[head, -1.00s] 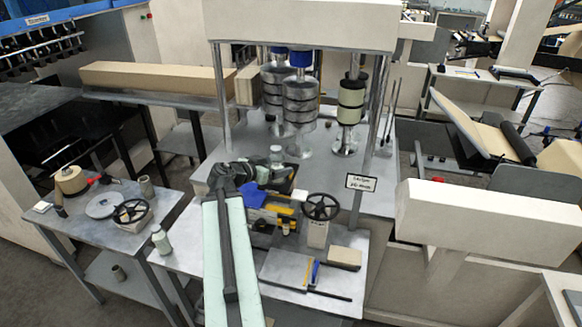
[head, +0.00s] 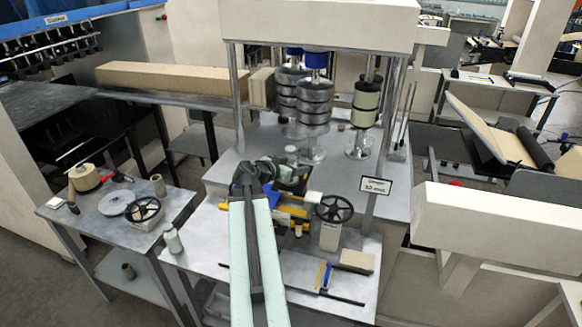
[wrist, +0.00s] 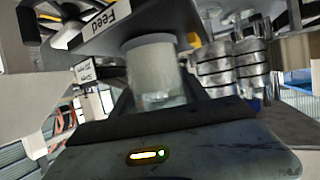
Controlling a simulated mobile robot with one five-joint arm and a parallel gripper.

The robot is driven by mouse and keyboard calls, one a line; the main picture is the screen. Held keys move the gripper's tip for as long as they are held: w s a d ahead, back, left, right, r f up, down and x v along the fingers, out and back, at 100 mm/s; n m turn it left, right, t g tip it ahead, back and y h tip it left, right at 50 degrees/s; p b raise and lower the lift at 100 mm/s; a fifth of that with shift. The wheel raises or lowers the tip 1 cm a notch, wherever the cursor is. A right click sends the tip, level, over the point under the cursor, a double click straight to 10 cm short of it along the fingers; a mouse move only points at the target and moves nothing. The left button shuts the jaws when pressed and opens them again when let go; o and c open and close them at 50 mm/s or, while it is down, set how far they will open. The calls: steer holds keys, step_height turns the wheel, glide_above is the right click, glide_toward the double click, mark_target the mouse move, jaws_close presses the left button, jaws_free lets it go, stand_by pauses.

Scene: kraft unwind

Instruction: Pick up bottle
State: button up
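A pale grey-green bottle (head: 290,152) stands on the machine's bed, just beyond and to the right of my gripper (head: 258,172) in the head view. Its lower part is partly hidden. In the wrist view a pale translucent cylinder (wrist: 158,72), which looks like this bottle, stands in front of my gripper between dark finger parts on both sides. The fingers look open, and I cannot see them closed on it.
Blue and yellow items (head: 285,215) and a black handwheel (head: 333,209) are right of my arm. A side table (head: 90,220) on the left carries a spool and another handwheel.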

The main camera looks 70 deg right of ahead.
jaws_close()
steer(key=shift+r, duration=0.1)
